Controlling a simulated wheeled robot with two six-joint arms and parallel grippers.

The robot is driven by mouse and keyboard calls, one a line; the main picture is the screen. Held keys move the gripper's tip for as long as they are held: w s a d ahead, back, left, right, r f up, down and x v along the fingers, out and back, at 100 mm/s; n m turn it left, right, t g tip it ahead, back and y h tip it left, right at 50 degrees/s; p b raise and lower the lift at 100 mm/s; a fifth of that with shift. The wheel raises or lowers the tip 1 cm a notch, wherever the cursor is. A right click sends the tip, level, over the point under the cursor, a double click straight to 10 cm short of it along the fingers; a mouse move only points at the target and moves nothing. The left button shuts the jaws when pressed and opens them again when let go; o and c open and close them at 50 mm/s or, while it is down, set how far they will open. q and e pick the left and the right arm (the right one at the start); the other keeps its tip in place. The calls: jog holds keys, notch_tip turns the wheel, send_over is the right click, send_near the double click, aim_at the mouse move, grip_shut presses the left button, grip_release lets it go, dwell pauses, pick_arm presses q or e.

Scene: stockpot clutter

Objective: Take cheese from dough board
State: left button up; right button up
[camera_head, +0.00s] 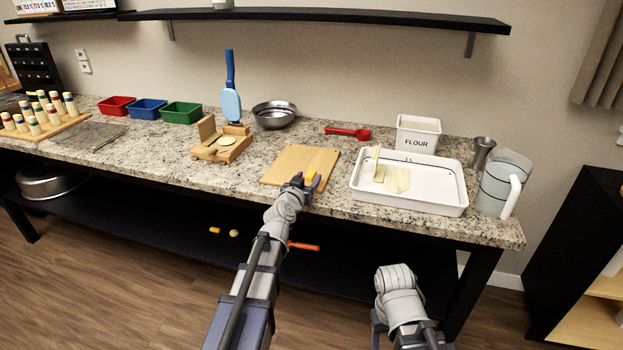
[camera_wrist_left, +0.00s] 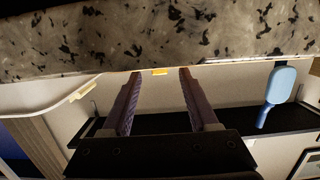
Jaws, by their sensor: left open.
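The dough board (camera_head: 293,160) is a flat tan wooden board on the speckled counter. The cheese is a small yellow piece (camera_head: 310,175) at the board's front right part, partly hidden by my left gripper (camera_head: 303,183). In the left wrist view the cheese (camera_wrist_left: 160,72) shows small, beyond and between the two fingers of my left gripper (camera_wrist_left: 158,76). That gripper is open and empty, with its fingers pointing toward the cheese and apart from it. My right gripper (camera_head: 378,328) is low, in front of the counter, mostly hidden by its own wrist.
The counter's front edge lies close under the left gripper.

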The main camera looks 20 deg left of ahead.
aim_at(311, 175)
pick_arm(q)
jog(key=w, duration=0.2)
jog(key=shift+w+f, duration=0.25)
jog(key=shift+w, duration=0.05)
jog(key=shift+c, duration=0.2)
grip_shut()
